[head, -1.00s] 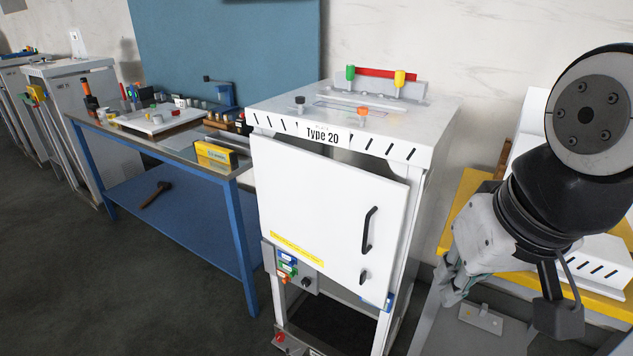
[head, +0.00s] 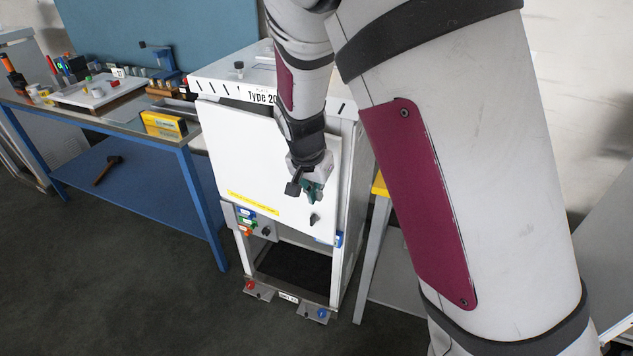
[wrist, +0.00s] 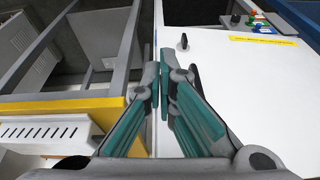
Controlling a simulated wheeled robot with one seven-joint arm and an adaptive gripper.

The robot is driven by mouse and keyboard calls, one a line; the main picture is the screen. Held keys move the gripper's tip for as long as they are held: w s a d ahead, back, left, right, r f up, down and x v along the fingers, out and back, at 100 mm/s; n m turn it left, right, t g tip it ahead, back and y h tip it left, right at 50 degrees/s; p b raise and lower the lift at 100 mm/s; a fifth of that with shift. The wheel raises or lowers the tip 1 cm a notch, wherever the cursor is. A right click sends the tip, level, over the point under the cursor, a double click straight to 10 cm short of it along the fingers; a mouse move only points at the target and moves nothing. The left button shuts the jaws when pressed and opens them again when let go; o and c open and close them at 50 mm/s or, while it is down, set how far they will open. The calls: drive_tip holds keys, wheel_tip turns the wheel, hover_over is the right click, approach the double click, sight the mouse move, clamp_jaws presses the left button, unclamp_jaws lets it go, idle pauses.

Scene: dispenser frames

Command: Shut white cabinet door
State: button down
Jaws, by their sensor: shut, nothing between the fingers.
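The white cabinet door (head: 240,150), with a yellow label, is on the cabinet marked Type 20 in the head view. It looks slightly ajar, its right edge standing out from the frame. My gripper (head: 312,192) is in front of the door's right part, near the small dark latch (head: 314,219). My arm hides the long black handle. In the wrist view my gripper (wrist: 162,82) is shut and empty, its teal finger pads beside the door's edge. The door (wrist: 250,85) fills the right of that view, with the small latch (wrist: 184,41). I cannot tell whether the fingers touch the door.
A blue workbench (head: 190,195) with tools and a yellow box (head: 163,124) stands left of the cabinet. A yellow-edged stand (wrist: 60,108) is close beside the cabinet. My arm covers much of the right of the head view. The floor in front is clear.

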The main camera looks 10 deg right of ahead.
wheel_tip(320, 180, down, 3)
drive_tip(key=w+h, duration=0.1)
approach(327, 206)
drive_tip(key=s+a+f, duration=0.1)
drive_tip(key=s+f, duration=0.3)
drive_tip(key=f, duration=0.1)
drive_tip(key=shift+w+d+f+m+p, duration=0.15)
drive_tip(key=shift+w+d+p, duration=0.1)
drive_tip(key=shift+w+d, duration=0.4)
drive_tip(key=shift+w+d+f+m+p, duration=0.1)
drive_tip(key=shift+w+d+m+p, duration=0.1)
drive_tip(key=shift+w+d, duration=0.45)
